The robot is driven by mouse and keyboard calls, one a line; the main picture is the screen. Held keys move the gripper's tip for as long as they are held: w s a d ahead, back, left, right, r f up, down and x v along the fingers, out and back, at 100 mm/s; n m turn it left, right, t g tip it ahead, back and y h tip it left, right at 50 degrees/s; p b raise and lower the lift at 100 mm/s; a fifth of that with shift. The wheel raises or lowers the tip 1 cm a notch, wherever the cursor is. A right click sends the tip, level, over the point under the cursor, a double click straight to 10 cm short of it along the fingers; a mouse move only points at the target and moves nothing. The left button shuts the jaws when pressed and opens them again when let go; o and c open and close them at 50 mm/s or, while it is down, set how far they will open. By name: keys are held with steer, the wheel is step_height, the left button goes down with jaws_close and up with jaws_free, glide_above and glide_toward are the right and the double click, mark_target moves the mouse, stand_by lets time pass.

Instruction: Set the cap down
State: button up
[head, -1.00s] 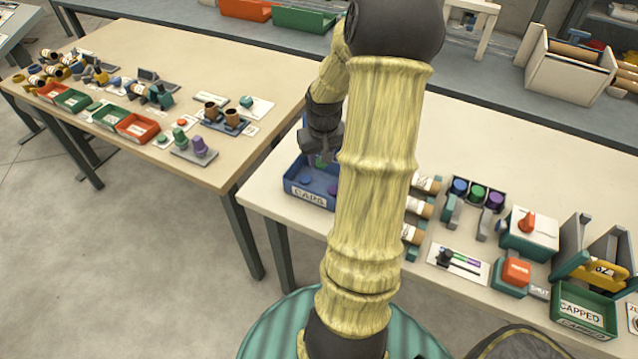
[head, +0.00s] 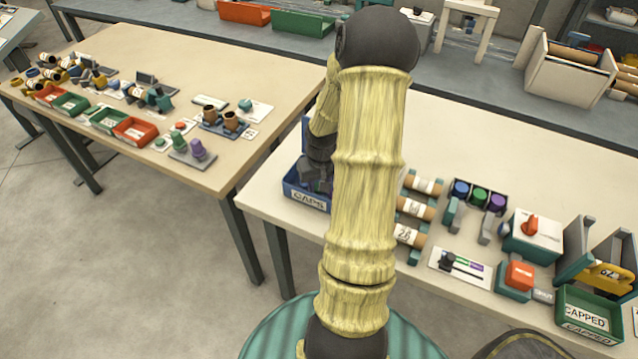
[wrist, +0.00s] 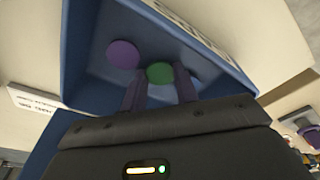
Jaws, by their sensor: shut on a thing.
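The blue CAPS bin (head: 305,199) stands at the left end of the near table, partly hidden by my arm. My gripper (wrist: 160,84) is down inside the bin in the wrist view, its two fingers close together with the green cap (wrist: 160,72) at their tips. The fingers appear to be shut on this cap. A purple cap (wrist: 123,54) lies on the bin floor to the left of the fingers. A pale blue patch, perhaps another cap, shows behind and between the fingers. In the head view the fingertips and the green cap cannot be made out.
Capped-looking tubes (head: 416,209) lie in holders right of my arm. A dark rack (head: 480,195) holds blue, green and purple caps. A green CAPPED bin (head: 588,314) stands at the right front. The bin walls are close around my gripper.

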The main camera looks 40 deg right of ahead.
steer(key=o, duration=0.9)
steer(key=shift+o, duration=0.2)
step_height(320, 180, up, 12)
steer(key=s+p, duration=0.1)
steer(key=p, duration=0.1)
steer(key=shift+s+a, duration=0.35)
steer(key=shift+a, duration=0.05)
steer(key=shift+w, duration=0.15)
